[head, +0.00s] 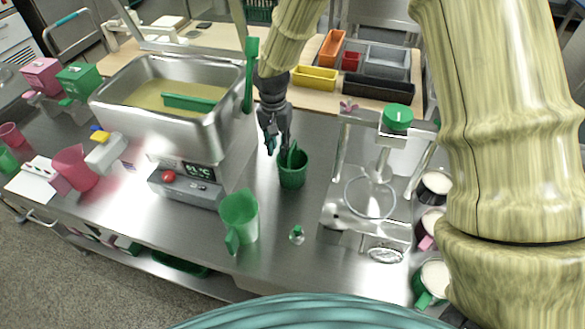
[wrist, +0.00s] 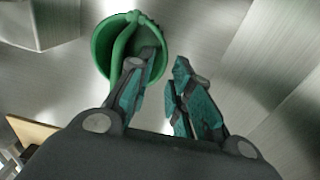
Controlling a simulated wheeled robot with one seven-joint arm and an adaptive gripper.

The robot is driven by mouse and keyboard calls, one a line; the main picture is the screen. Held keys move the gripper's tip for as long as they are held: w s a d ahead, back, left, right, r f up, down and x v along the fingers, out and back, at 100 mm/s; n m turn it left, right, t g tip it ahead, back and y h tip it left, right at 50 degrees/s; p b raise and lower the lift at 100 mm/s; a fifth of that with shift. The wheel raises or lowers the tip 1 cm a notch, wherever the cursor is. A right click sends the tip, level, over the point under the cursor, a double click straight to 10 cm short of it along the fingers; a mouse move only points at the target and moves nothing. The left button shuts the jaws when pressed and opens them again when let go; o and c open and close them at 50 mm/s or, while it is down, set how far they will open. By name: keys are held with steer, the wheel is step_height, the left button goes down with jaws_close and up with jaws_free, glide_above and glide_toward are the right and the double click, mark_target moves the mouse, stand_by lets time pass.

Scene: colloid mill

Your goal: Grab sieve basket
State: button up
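A green basket (head: 292,176), which looks like the sieve basket, stands on the steel counter. In the wrist view the green basket (wrist: 103,42) shows a round opening with a green handle (wrist: 119,45) arching across it. My gripper (head: 278,148) points down just above and at the left of the basket. In the wrist view my gripper (wrist: 165,75) is open with a narrow, empty gap between its fingers. The left finger overlaps the basket's opening and lies right of the handle. The right finger is outside the rim. I cannot tell whether either finger touches the basket.
A steel vat (head: 203,135) of yellowish liquid stands left of the basket. A green jug (head: 239,217) is in front, with a small green-topped item (head: 297,234) nearby. A metal stand with a green knob (head: 397,117) is at right. Coloured bins (head: 314,80) stand behind.

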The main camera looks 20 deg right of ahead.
mark_target(292, 164)
steer(key=shift+d+f+p, duration=0.15)
steer(key=shift+f+p, duration=0.4)
steer(key=shift+f, duration=0.75)
steer(key=shift+d+f+p, duration=0.1)
steer(key=shift+f+p, duration=0.4)
steer(key=shift+f, duration=0.75)
jaws_close()
